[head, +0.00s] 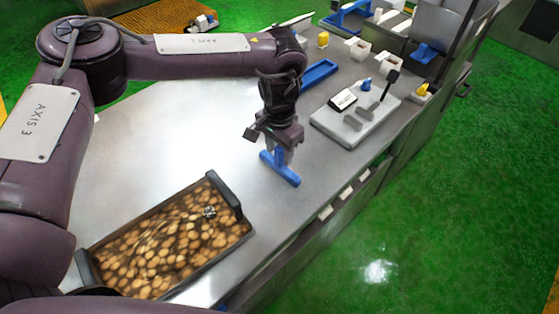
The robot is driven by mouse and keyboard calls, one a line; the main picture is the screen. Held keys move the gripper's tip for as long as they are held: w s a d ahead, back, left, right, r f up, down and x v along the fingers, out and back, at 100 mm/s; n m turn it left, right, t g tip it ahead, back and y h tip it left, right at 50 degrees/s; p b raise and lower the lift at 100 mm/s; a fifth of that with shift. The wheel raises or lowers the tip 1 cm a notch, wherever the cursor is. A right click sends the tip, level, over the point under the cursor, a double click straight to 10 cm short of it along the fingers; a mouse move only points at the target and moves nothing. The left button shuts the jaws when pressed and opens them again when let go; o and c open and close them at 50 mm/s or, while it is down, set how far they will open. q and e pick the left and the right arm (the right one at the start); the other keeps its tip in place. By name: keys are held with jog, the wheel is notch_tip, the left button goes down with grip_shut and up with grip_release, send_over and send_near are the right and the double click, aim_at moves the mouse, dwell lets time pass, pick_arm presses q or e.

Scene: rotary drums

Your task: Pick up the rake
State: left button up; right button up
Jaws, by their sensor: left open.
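A blue T-shaped tool, which looks like the rake (279,169), is on the steel table directly below my left gripper. Its crossbar points toward the lower right, and a short blue stem rises toward the jaws. My left gripper (275,143) points down over it with its jaws open. The jaws overlap the top of the stem in the picture; whether they touch it I cannot tell. My right gripper is not in view.
A black-handled tray (227,194) of round brownish pieces sits at the table's near end. A pale board (345,125) with small tools lies to the right of the gripper. A blue bar-shaped item (320,73) lies behind. The table (150,150) is clear at left centre.

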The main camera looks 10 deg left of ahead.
pick_arm(q)
jog(key=shift+s, duration=0.15)
jog(key=shift+c, duration=0.4)
grip_shut()
jog(key=shift+r, duration=0.1)
